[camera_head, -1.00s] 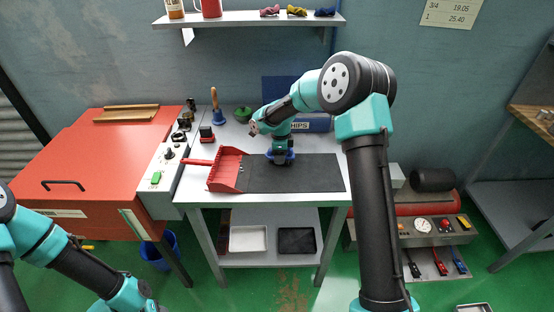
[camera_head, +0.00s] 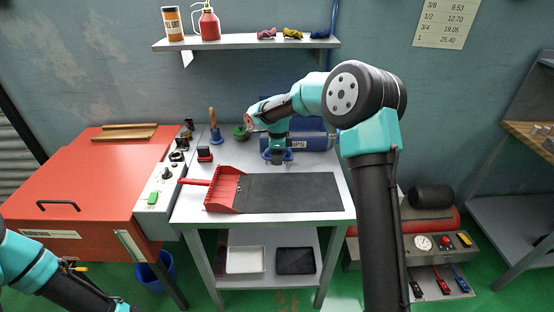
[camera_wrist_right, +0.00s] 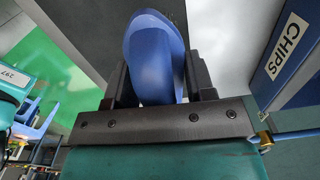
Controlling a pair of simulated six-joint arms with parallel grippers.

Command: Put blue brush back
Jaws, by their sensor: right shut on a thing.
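My right gripper (camera_head: 278,158) hangs over the bench just behind the dark mat, in front of the blue CHIPS box. It is shut on the blue brush, whose smooth blue body (camera_wrist_right: 155,55) shows between the two dark fingers in the right wrist view. A few dark bristles seem to show beyond it there. The brush's lower side and any contact with the bench cannot be made out. The CHIPS box (camera_head: 312,139) also stands at right in the wrist view (camera_wrist_right: 290,50). My left gripper is outside the head view; only its arm shows at the lower left.
A red dustpan (camera_head: 222,188) lies at the left of the dark mat (camera_head: 295,192). A blue item with an upright wooden handle (camera_head: 216,136) and a green item (camera_head: 241,132) stand at the back left. A shelf (camera_head: 250,42) hangs above. The mat is clear.

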